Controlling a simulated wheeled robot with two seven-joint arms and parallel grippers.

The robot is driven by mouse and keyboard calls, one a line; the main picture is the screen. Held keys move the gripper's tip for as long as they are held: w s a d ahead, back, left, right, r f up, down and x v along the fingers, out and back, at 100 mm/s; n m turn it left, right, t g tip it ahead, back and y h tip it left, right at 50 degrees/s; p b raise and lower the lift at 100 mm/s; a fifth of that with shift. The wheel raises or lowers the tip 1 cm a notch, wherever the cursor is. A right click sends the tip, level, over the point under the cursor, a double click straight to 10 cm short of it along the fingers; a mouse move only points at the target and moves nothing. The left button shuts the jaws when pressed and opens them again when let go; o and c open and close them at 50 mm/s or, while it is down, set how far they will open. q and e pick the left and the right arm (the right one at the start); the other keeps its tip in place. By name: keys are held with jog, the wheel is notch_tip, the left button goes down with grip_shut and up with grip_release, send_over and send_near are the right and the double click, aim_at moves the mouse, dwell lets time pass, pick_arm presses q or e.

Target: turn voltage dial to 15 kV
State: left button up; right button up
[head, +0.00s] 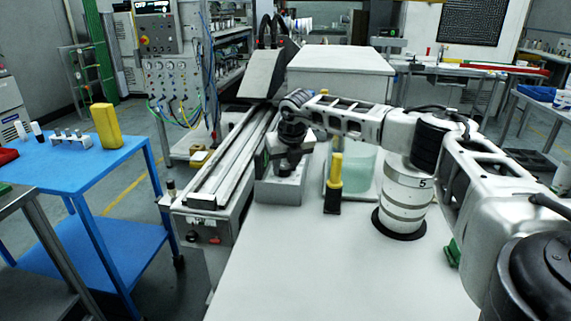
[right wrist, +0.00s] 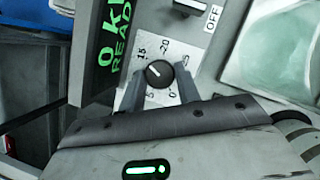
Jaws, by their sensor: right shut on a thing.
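The voltage dial (right wrist: 160,74) is a round black knob on a light scale plate with printed numbers; 15, 20, 25, 0 and 5 are visible. Its white pointer mark points up and left, roughly toward the 15; the exact reading is unclear. My right gripper (right wrist: 163,88) is shut on the dial, one finger on each side, and the left finger covers part of the scale. A display (right wrist: 112,50) beside it reads 0 kV READY in green. In the head view, my right gripper (head: 286,172) is over the grey box (head: 280,192), hiding the dial.
A black switch (right wrist: 188,7) marked OFF is close beyond the dial. A pale green clear panel (head: 362,160) and a yellow-and-black upright tool (head: 334,186) stand right of the box. A rail conveyor (head: 232,160) runs along its left. The front white tabletop (head: 300,265) is clear.

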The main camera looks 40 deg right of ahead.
jog(key=o, duration=1)
jog(key=shift+c, duration=0.2)
jog(key=b+v, duration=0.2)
jog(key=v, duration=1.4)
jog(key=shift+s+f, duration=0.15)
